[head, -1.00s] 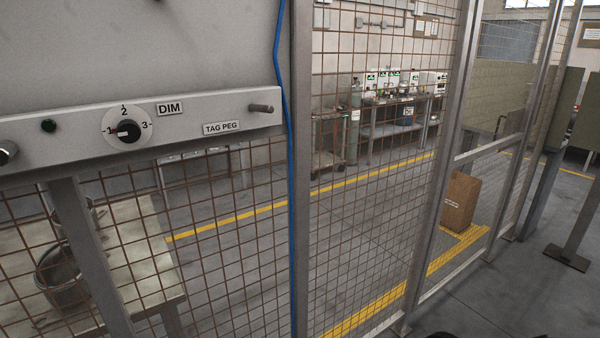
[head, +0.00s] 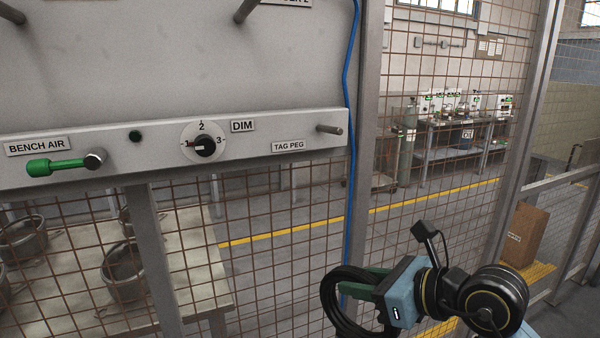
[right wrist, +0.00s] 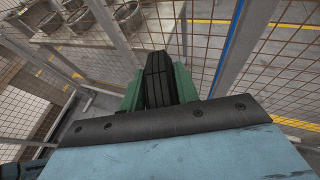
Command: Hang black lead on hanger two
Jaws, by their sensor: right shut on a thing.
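The black lead (head: 328,298) is a coiled loop at the lower middle right of the head view. My right gripper (head: 362,284), with green fingers, is shut on it. In the right wrist view the black strands (right wrist: 158,84) sit between the green fingers of the right gripper (right wrist: 160,72). A peg (head: 246,9) at the top of the grey panel stands beside a cut-off label (head: 292,2) ending in 2, apparently hanger two. The held lead is well below and right of this peg, apart from it. My left gripper is not in view.
Another peg (head: 12,13) is at the upper left. The lower rail (head: 100,165) carries a green-handled valve (head: 55,167), a DIM dial (head: 204,146) and a tag peg (head: 330,130). A blue hose (head: 350,150) runs down by a post. Wire mesh lies behind.

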